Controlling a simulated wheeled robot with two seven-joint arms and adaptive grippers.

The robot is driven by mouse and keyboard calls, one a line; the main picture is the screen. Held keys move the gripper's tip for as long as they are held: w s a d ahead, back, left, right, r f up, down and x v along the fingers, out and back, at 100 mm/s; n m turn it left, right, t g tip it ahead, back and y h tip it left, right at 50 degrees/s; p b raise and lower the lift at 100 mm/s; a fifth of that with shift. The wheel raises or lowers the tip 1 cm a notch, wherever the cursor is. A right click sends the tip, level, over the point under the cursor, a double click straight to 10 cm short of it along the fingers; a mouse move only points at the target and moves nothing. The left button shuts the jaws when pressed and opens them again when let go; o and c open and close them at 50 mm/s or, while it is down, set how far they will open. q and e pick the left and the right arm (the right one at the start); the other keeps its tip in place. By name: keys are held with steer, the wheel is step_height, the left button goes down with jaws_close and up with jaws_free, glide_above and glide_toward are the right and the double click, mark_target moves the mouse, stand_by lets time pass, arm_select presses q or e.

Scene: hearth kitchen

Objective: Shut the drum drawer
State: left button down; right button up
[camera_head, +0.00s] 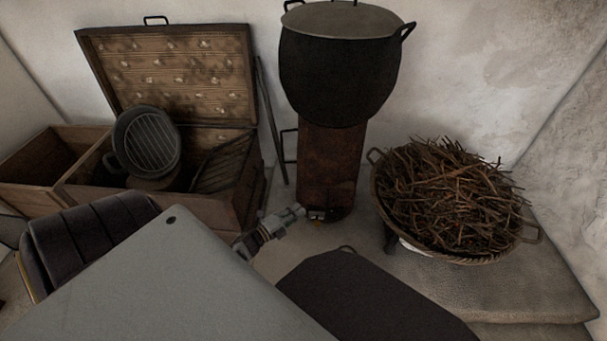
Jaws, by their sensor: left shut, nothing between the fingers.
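The drum (328,165) is a rusty brown upright body at the centre back, under a large dark lidded pot (338,75). At its foot is a dark opening with small bright bits, where the drawer (330,214) seems to be. How far the drawer stands out is hard to tell. My left gripper (298,212) is shut and empty, with its tips close to the left of the drum's foot. I cannot tell whether they touch it. My right gripper is not in view.
A wide basket of twigs (450,195) stands right of the drum. An open wooden chest (215,215) with a round grill pan (150,143) stands at left. Thin rods (272,120) lean on the wall. A dark flat board-like thing (370,300) is in front. Floor shows between drum and basket.

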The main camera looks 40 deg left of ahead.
arm_select(q)
steer(key=s, duration=0.3)
steer(key=shift+s+a+p, duration=0.1)
steer(key=shift+a+p, duration=0.2)
steer(key=shift+p, duration=0.05)
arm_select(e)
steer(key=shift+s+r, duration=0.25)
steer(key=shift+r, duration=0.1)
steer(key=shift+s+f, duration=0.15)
arm_select(q)
steer(key=shift+r, duration=0.1)
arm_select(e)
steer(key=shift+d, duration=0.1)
